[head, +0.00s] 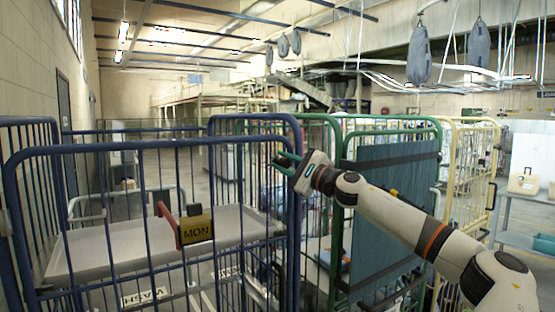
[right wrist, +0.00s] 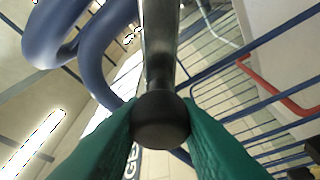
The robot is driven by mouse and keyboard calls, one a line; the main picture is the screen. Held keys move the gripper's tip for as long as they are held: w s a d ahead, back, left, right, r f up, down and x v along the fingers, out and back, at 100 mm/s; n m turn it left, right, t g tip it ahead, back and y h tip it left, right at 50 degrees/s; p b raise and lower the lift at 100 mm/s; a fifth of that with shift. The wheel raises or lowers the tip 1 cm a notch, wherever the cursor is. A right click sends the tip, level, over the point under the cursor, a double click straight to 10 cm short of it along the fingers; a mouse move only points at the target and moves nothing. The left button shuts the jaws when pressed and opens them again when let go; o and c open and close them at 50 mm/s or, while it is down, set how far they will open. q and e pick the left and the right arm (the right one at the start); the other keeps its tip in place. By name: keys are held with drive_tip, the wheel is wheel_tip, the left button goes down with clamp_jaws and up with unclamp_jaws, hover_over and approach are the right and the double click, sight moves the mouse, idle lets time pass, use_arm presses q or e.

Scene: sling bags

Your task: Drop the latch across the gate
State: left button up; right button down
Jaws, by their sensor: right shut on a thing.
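The latch shows in the right wrist view as a dark metal bar with a round black knob (right wrist: 160,121). My right gripper (head: 284,162) is at the upper right corner of the blue cage's front gate (head: 150,146). Its teal fingers are shut on the knob, one on each side, in the right wrist view (right wrist: 160,135). The bar runs away from the fingers beside thick blue tubes (right wrist: 62,35). In the head view the latch is too small and covered to make out. My left gripper is not in view.
A red bar (head: 167,222) and a yellow "MON" tag (head: 195,230) are on the blue gate. A green cage (head: 425,124) with a blue-green panel (head: 385,215) stands close on the right, behind my arm. A yellow cage (head: 494,150) is beyond. Grey bags (head: 420,55) hang overhead.

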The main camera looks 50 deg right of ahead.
drive_tip(key=f+n, duration=0.1)
drive_tip(key=a+f+n+g+y+b, duration=0.1)
drive_tip(key=n, duration=0.1)
drive_tip(key=shift+w+a+f, duration=0.2)
drive_tip(key=f+n, duration=0.1)
drive_tip(key=n, duration=0.1)
drive_tip(key=f+n+g+b, duration=0.1)
drive_tip(key=shift+w+a+f, duration=0.1)
drive_tip(key=shift+a+f, duration=0.15)
drive_tip(key=shift+f, duration=0.05)
drive_tip(key=shift+f+n+g+b, duration=0.3)
drive_tip(key=shift+f+n, duration=0.45)
drive_tip(key=shift+n, duration=0.15)
drive_tip(key=shift+f, duration=0.1)
drive_tip(key=c, duration=1.2)
unclamp_jaws()
drive_tip(key=shift+o, duration=0.4)
